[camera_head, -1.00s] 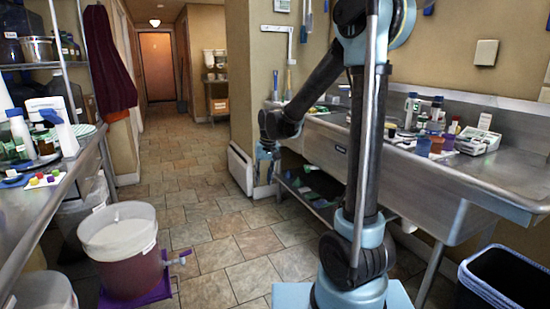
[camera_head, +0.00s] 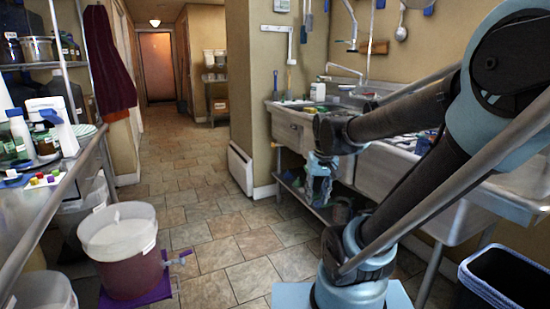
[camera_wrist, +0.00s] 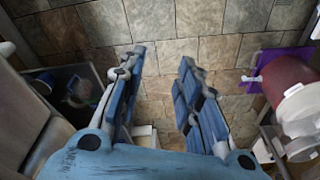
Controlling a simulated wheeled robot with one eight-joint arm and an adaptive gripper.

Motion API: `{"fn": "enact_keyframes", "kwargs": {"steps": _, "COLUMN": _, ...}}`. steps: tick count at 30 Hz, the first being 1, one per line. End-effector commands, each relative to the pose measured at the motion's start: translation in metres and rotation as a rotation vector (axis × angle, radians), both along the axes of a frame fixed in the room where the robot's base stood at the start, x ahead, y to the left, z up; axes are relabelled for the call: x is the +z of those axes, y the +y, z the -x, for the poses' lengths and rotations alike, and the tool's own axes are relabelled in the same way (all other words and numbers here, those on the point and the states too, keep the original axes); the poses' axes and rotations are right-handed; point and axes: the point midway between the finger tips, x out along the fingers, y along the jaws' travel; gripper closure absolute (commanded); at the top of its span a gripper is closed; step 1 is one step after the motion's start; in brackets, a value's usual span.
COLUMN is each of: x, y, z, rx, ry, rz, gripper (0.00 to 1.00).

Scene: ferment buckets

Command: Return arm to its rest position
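My gripper (camera_head: 318,190) hangs pointing down near the left end of the steel sink unit in the head view. My arm reaches out to it from its base at the lower right, folded over to the right. In the wrist view my gripper (camera_wrist: 160,62) shows two blue fingers well apart, with only floor tiles between them. It is open and holds nothing.
The steel sink unit (camera_head: 285,128) stands close to my gripper. A bucket of red liquid (camera_head: 130,265) with a tap sits on a purple base at the left. A dark bin (camera_head: 505,280) is at the lower right. The tiled floor (camera_head: 200,180) in the middle is clear.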

Motion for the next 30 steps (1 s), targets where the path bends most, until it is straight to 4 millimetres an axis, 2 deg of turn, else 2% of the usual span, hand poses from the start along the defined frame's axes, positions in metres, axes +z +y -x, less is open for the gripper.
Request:
{"fn": "enact_keyframes", "kwargs": {"steps": 1, "x": -0.004, "y": -0.007, "z": 0.011, "rx": -0.010, "ry": -0.002, "rz": 0.003, "gripper": 0.69}}
{"fn": "enact_keyframes", "kwargs": {"steps": 9, "x": -0.028, "y": -0.034, "z": 0.062, "rx": -0.045, "ry": -0.015, "rz": 0.023, "gripper": 0.69}}
{"fn": "enact_keyframes", "kwargs": {"steps": 15, "x": -0.046, "y": -0.047, "z": 0.089, "rx": -0.067, "ry": -0.020, "rz": 0.036, "gripper": 0.69}}
{"fn": "enact_keyframes", "kwargs": {"steps": 21, "x": -0.055, "y": -0.051, "z": 0.100, "rx": -0.075, "ry": -0.023, "rz": 0.042, "gripper": 0.69}}
{"fn": "enact_keyframes", "kwargs": {"steps": 30, "x": -0.056, "y": -0.051, "z": 0.100, "rx": -0.075, "ry": -0.023, "rz": 0.042, "gripper": 0.69}}
